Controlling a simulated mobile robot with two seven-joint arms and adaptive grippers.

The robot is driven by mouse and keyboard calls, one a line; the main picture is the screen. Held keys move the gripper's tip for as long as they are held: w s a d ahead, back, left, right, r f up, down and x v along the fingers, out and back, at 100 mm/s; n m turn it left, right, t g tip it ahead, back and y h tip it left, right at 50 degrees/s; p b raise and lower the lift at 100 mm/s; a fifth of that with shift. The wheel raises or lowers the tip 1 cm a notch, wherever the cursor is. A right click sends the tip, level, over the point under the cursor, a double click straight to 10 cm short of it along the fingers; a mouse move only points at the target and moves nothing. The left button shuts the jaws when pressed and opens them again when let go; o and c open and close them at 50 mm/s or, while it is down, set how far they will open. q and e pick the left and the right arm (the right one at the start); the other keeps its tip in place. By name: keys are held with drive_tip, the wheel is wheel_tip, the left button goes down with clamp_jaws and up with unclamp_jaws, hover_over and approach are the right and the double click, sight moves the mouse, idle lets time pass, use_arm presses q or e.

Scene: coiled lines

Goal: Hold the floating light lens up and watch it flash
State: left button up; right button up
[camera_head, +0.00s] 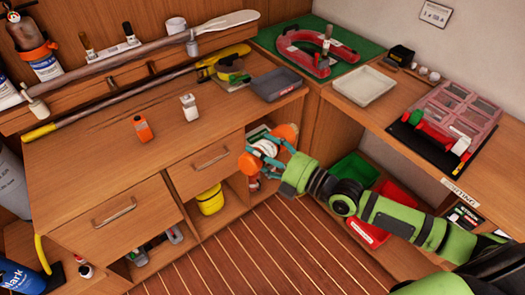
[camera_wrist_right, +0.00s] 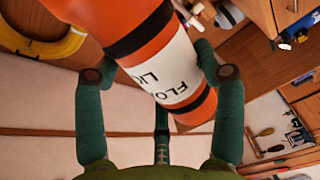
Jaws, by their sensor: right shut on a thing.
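The floating light (camera_head: 288,132) is an orange cylinder with dark bands and a white label in its middle. My right gripper (camera_head: 266,150) is shut around it in front of the cabinet corner, clear of the counter. In the head view the light is tilted, with one orange end to the upper right and the other to the lower left. The right wrist view shows the light (camera_wrist_right: 178,72) crossing between the green fingers, part of its lettering readable. I cannot make out the lens or any flash. My left gripper is not in view.
An orange box (camera_head: 143,128) and a white box (camera_head: 189,107) stand on the wooden counter (camera_head: 90,170). A dark tray (camera_head: 276,84), a white tray (camera_head: 364,87) and a pink organizer (camera_head: 460,108) sit further right. Open shelves with green (camera_head: 354,172) and red bins lie below. The slatted floor is clear.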

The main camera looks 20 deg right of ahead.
drive_tip(key=n, duration=0.4)
drive_tip(key=shift+r+n, duration=0.2)
drive_tip(key=shift+n, duration=0.1)
drive_tip(key=n, duration=0.3)
drive_tip(key=shift+n+b, duration=0.35)
drive_tip(key=shift+n, duration=0.65)
drive_tip(key=shift+r+n+p, duration=0.1)
drive_tip(key=shift+n+p, duration=0.35)
drive_tip(key=shift+n, duration=1.25)
drive_tip(key=n, duration=0.3)
drive_tip(key=shift+n, duration=0.4)
drive_tip(key=n, duration=0.2)
drive_tip(key=n+b, duration=0.1)
drive_tip(key=shift+f+n, duration=0.2)
drive_tip(key=shift+n, duration=0.2)
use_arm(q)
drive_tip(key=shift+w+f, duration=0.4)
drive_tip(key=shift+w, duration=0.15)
use_arm(e)
drive_tip(key=shift+n, duration=0.4)
drive_tip(key=shift+r, duration=0.1)
